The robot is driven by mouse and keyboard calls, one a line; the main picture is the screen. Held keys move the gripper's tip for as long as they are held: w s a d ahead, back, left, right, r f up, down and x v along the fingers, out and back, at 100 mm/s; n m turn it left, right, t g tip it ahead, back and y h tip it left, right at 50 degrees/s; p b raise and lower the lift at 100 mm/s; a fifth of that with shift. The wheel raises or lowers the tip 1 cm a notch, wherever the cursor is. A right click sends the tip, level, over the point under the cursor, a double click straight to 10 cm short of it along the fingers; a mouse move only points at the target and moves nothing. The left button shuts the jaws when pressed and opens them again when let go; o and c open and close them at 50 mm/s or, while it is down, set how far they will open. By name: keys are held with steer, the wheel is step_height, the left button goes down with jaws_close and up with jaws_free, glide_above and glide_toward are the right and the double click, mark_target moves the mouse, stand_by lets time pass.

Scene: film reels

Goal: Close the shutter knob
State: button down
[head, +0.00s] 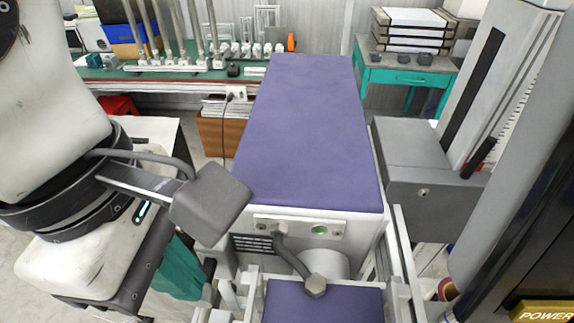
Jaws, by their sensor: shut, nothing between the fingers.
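A dark grey lever with a faceted knob (316,287) at its lower end may be the shutter knob; no label shows on it. Its rod slants down and right from a pale front plate (298,228). The plate sits on the end of a long machine with a purple top (305,140). A round green button (319,230) is on the same plate. My arm fills the left side, with a grey block on a bracket to the left of the plate. I cannot make out my gripper's fingers. Nothing visibly touches the knob.
A second purple surface (325,303) lies at the bottom, below the knob, between metal rails. A grey machine column (425,175) stands to the right. A yellow POWER label (543,313) is at bottom right. A green bench (150,72) and teal table (408,77) stand behind.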

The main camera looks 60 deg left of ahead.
steer(key=shift+f, duration=0.15)
steer(key=shift+f+b, duration=0.55)
steer(key=shift+f, duration=1.4)
